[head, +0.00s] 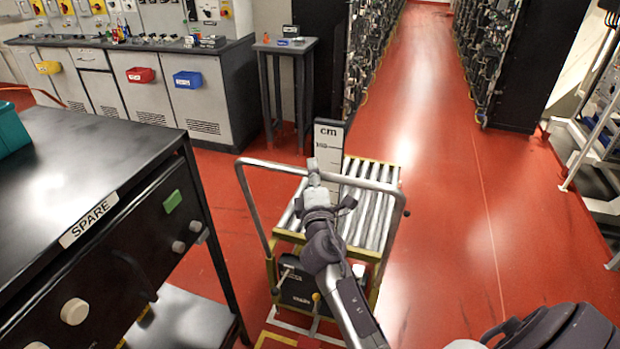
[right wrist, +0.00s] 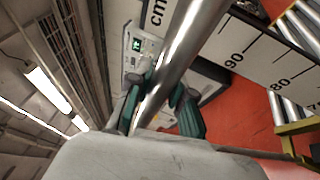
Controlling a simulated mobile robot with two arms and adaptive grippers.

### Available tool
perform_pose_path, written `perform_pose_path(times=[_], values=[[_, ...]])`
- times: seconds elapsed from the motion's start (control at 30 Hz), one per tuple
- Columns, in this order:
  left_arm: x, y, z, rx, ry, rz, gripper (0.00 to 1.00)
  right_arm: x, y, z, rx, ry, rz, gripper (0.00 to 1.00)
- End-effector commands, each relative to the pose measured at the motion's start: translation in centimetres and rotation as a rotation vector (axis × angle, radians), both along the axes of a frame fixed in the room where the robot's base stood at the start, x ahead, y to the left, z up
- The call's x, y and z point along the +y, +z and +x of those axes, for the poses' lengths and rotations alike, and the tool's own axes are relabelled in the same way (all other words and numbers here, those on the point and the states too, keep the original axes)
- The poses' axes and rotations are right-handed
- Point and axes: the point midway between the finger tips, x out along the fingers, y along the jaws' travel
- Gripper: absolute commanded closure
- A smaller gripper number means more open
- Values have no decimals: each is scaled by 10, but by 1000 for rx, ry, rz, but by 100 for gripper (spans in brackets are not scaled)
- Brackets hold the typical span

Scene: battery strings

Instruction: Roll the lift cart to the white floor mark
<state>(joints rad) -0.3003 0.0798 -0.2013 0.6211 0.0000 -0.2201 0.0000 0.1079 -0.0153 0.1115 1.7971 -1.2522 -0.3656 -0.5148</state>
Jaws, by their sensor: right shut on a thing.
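The lift cart (head: 372,208) stands ahead of me, with a roller top, a yellow frame, a tall grey push handle and an upright cm scale (head: 328,150). My right gripper (head: 314,172) is shut on the top bar of the handle. In the right wrist view the metal bar (right wrist: 182,50) runs between the teal fingers of the gripper (right wrist: 160,115). White and yellow lines (head: 292,326) show low by the near end of the cart; I cannot tell whether they are the floor mark or part of the cart. My left gripper is not in view.
A black bench labelled SPARE (head: 60,190) stands close on the left. Grey cabinets (head: 190,105) and a small side table (head: 285,48) stand behind it. Battery racks (head: 515,60) line both sides of a clear red aisle (head: 425,90). A metal frame (head: 590,140) stands at right.

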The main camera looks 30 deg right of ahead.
Motion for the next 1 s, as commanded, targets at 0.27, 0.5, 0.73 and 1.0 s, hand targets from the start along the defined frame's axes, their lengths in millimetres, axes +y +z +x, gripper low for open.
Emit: perform_pose_path(times=[0.27,0.5,0.73,1.0], values=[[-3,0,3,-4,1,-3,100,2,-5,-1,8,2,5,52],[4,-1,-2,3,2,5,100,3,-5,-2,8,3,5,52],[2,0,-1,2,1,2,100,17,-12,-29,10,4,8,52],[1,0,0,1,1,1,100,42,-21,-80,11,3,5,52]])
